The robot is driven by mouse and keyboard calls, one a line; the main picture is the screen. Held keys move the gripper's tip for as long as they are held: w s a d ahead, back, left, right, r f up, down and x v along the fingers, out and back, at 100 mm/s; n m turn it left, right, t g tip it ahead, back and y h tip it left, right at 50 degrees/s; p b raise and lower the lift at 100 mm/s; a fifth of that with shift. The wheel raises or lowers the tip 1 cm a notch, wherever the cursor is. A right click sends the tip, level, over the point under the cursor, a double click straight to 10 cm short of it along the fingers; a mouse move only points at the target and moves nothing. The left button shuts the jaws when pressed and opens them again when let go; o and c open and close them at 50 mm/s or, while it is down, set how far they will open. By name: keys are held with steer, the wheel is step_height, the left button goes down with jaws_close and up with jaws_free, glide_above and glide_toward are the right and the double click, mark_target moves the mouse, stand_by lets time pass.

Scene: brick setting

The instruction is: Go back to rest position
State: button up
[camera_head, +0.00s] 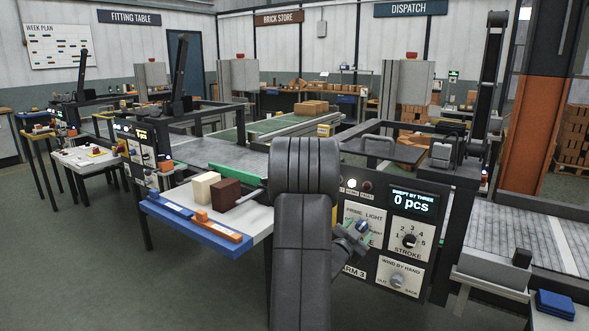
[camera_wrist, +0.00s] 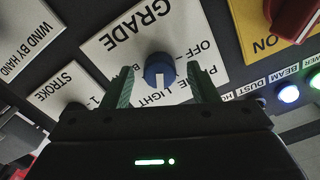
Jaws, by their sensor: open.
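My gripper (camera_wrist: 160,78) is open, with a green finger on each side of a blue knob (camera_wrist: 158,70) in the wrist view. A gap shows between the knob and each finger. The knob sits on a white plate lettered GRADE, OFF and PRIME LIGHT, which appears upside down there. In the head view my gripper (camera_head: 350,241) is at the front of the dark control panel (camera_head: 442,272), partly hidden behind my own arm. The blue knob (camera_head: 362,226) shows just beside it. Nothing is held.
The panel also carries a STROKE dial (camera_head: 409,240), a WIND BY HAND dial (camera_head: 397,279) and a display (camera_head: 412,202) reading 0 pcs. A red knob (camera_wrist: 296,18) is near in the wrist view. Left of my arm, cream (camera_head: 206,188) and brown (camera_head: 226,194) blocks stand on a side table.

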steer(key=shift+n+p, duration=0.7)
steer(key=shift+p, duration=0.1)
steer(key=shift+a+f, duration=0.1)
